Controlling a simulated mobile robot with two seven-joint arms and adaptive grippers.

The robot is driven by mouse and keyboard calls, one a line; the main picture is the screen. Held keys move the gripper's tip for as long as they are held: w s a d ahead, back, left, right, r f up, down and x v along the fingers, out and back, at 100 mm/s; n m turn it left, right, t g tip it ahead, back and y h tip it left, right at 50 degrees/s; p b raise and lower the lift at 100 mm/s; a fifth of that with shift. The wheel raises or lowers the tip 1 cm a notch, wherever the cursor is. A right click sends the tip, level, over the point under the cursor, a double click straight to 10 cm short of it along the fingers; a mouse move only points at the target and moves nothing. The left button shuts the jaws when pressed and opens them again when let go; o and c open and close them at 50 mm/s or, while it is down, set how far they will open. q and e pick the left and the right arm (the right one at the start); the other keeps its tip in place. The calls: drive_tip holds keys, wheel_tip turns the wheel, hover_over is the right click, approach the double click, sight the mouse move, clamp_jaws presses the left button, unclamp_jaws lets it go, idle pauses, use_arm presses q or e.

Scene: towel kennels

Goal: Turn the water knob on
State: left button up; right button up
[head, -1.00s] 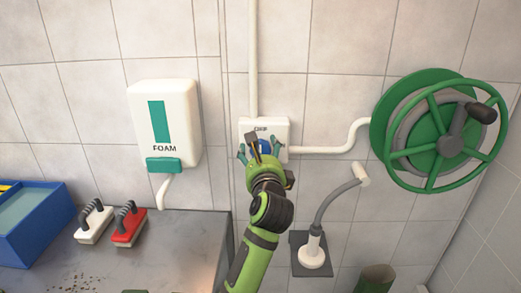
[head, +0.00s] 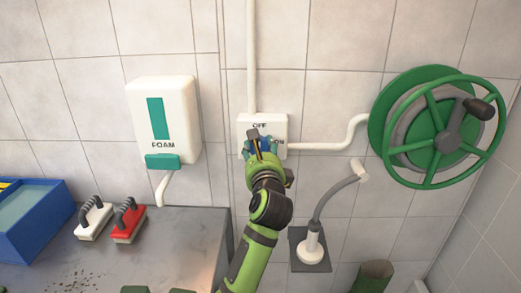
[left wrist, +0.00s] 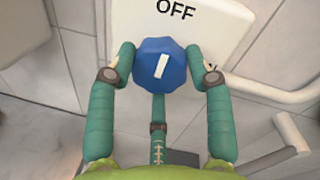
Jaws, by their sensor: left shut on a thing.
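The blue water knob (left wrist: 159,81) sits on a white wall box (head: 251,123) marked OFF at the top. Lettering at the box's right side is partly covered by my gripper. In the left wrist view the knob's white mark points up toward OFF, slightly tilted. My left gripper (head: 261,147), with teal fingers, is shut on the knob, one finger on each side and a third below it. In the head view the gripper and arm hide much of the knob. My right gripper is in neither view.
A foam dispenser (head: 164,120) hangs left of the box. A green hose reel (head: 432,130) is on the right, joined to the box by a white pipe (head: 335,144). A sprayer (head: 313,240) hangs below. Brushes and a blue bin (head: 30,222) are at left on a metal table (head: 185,235).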

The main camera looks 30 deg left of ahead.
use_arm(q)
drive_tip(key=shift+a+r, duration=0.15)
drive_tip(key=shift+r, duration=0.25)
drive_tip(key=shift+m+t+h+p, duration=0.2)
drive_tip(key=shift+m+t+p, duration=0.25)
drive_tip(key=shift+m+p, duration=2.3)
drive_tip(key=shift+m+t+h+p, duration=0.2)
drive_tip(key=shift+m+t+p, duration=0.2)
drive_tip(key=shift+m+p, duration=2.35)
drive_tip(key=shift+m+t+h+p, duration=0.2)
drive_tip(key=shift+m+t+p, duration=0.25)
drive_tip(key=shift+m+p, duration=2.3)
drive_tip(key=shift+m+b, duration=1)
drive_tip(key=shift+m, duration=0.25)
drive_tip(key=o, duration=1)
drive_tip(key=shift+o, duration=0.9)
drive_tip(key=shift+f, duration=0.15)
drive_tip(key=shift+w+d+f, duration=0.1)
drive_tip(key=shift+d+f, duration=0.05)
drive_tip(key=shift+d, duration=0.05)
